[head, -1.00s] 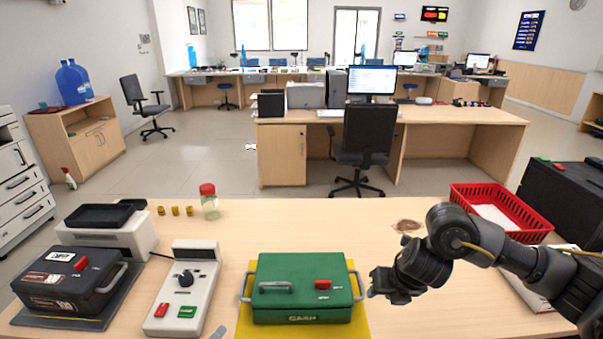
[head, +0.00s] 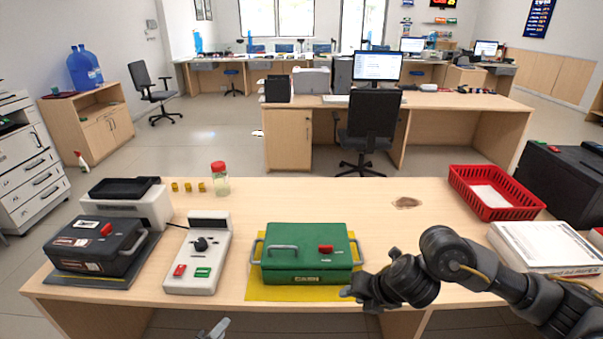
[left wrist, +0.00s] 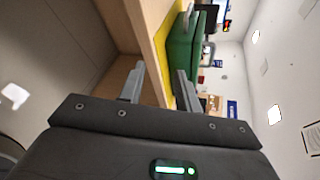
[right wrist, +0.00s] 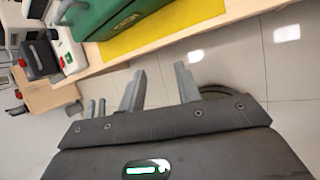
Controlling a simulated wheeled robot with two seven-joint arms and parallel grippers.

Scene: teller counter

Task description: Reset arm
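My right gripper (head: 352,296) is at the counter's front edge, just right of the green cash box (head: 300,252). In the right wrist view its two fingers (right wrist: 160,84) stand apart with nothing between them. My left gripper (head: 213,331) barely shows at the bottom of the head view, below the front edge. In the left wrist view its fingers (left wrist: 160,86) are apart and empty. The closed cash box sits on a yellow mat (head: 300,293); it also shows in the left wrist view (left wrist: 183,48) and right wrist view (right wrist: 105,15).
On the counter (head: 330,195) are a dark box (head: 95,247), a keypad device (head: 198,258), a red-lidded jar (head: 220,182), a red basket (head: 497,207) and white papers (head: 545,248).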

